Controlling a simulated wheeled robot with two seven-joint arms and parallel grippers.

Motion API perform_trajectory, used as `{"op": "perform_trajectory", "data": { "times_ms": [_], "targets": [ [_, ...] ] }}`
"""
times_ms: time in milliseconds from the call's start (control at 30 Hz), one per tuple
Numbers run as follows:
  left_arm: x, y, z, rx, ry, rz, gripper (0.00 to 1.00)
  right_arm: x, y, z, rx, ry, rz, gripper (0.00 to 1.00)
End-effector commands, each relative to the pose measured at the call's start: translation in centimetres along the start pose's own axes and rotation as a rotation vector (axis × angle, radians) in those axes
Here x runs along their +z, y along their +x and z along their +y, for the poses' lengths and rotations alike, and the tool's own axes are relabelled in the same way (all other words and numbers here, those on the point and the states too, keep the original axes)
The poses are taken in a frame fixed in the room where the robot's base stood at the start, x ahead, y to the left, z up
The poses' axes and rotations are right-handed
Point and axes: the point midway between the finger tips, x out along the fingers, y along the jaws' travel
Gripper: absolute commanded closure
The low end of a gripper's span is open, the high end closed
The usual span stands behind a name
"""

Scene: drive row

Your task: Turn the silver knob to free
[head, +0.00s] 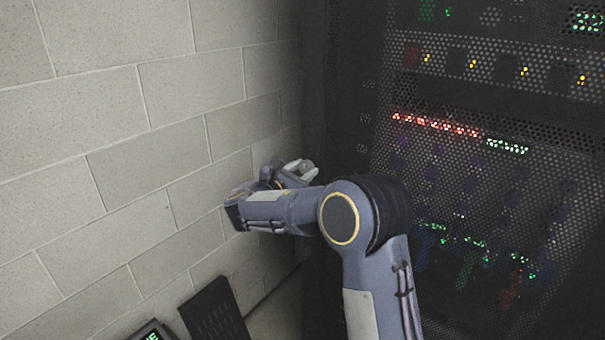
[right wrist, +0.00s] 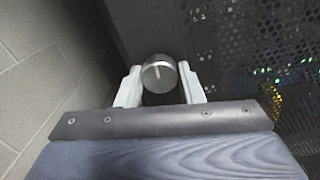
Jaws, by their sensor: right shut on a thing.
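The silver knob (right wrist: 159,73) is a short round metal cylinder, seen face-on between the fingers in the right wrist view. A thin pale line on its face stands nearly upright. My right gripper (right wrist: 160,80) has its two pale fingers on either side of the knob and is shut on it. In the head view my right gripper (head: 297,172) is at the dark cabinet's left edge, near the wall, partly hidden behind my own wrist. The knob is hard to make out there. Any lettering around the knob cannot be read. My left gripper is out of view.
A dark perforated rack (head: 480,130) with red, green and yellow lights fills the right side. A pale block wall (head: 110,110) stands close on the left. A black keyboard (head: 213,312) and the corner of a screen (head: 152,333) are at the bottom.

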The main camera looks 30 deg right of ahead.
Motion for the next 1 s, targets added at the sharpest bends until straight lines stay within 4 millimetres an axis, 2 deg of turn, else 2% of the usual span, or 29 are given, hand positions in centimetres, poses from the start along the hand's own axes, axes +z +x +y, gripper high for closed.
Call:
{"op": "perform_trajectory", "data": {
  "times_ms": [267, 1000],
  "targets": [
    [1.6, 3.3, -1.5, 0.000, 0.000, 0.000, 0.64, -0.6, -0.1, -0.1, 0.002, 0.198, -0.007, 0.89],
    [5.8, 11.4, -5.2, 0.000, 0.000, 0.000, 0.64, -0.6, -0.1, -0.1, 0.006, 0.900, -0.028, 0.89]
  ]
}}
